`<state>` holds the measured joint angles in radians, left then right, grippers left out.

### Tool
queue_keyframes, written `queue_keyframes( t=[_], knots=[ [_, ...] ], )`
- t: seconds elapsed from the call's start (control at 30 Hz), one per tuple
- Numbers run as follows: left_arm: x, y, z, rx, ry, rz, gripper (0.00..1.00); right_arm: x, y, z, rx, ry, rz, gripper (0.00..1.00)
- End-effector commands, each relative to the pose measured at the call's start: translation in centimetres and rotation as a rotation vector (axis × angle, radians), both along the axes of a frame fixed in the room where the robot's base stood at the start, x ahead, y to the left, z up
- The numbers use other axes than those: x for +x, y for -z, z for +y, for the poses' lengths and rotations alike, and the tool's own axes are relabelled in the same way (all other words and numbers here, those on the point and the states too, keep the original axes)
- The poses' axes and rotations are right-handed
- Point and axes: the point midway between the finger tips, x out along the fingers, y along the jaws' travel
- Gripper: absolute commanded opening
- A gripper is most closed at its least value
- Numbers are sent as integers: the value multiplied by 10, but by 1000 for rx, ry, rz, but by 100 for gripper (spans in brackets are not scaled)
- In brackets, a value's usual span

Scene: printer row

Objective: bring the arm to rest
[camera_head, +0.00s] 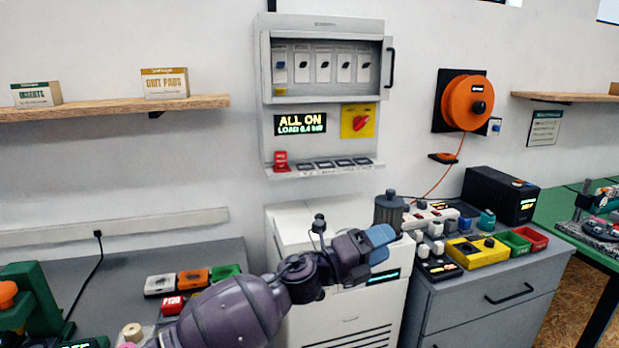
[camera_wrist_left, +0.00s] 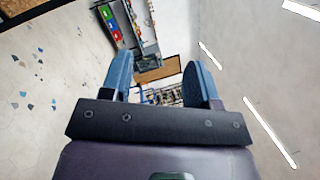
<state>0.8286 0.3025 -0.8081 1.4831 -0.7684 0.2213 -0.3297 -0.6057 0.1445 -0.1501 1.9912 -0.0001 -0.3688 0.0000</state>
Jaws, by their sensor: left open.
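My left arm (camera_head: 235,312) reaches in from the bottom of the head view. My left gripper (camera_head: 381,243) hangs in the air in front of the white cabinet, its blue fingers pointing right. In the left wrist view the two blue fingers of the left gripper (camera_wrist_left: 160,75) stand apart with nothing between them. My right gripper shows in neither view.
A grey drawer unit (camera_head: 500,297) at right bears a yellow box (camera_head: 477,251), small bins and a black box (camera_head: 500,194). The wall panel (camera_head: 347,122) reads "ALL ON". An orange reel (camera_head: 467,102) hangs beside it. Left is a grey bench (camera_head: 140,265).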

Motion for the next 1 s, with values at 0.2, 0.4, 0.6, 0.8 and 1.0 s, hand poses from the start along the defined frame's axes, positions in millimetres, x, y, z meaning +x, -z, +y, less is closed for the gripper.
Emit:
queue_keyframes(
  t=[0.2,0.4,0.6,0.8,1.0],
  knots=[
    [-2,25,56,-269,-245,319,55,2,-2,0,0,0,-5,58],
    [-10,62,123,-478,-481,618,55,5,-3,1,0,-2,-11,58],
    [-36,112,195,-659,-725,917,55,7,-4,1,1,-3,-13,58],
    [-86,165,265,-814,-971,1210,55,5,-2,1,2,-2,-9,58],
    [-159,213,326,-939,-1222,1491,55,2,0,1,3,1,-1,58]
  ],
)
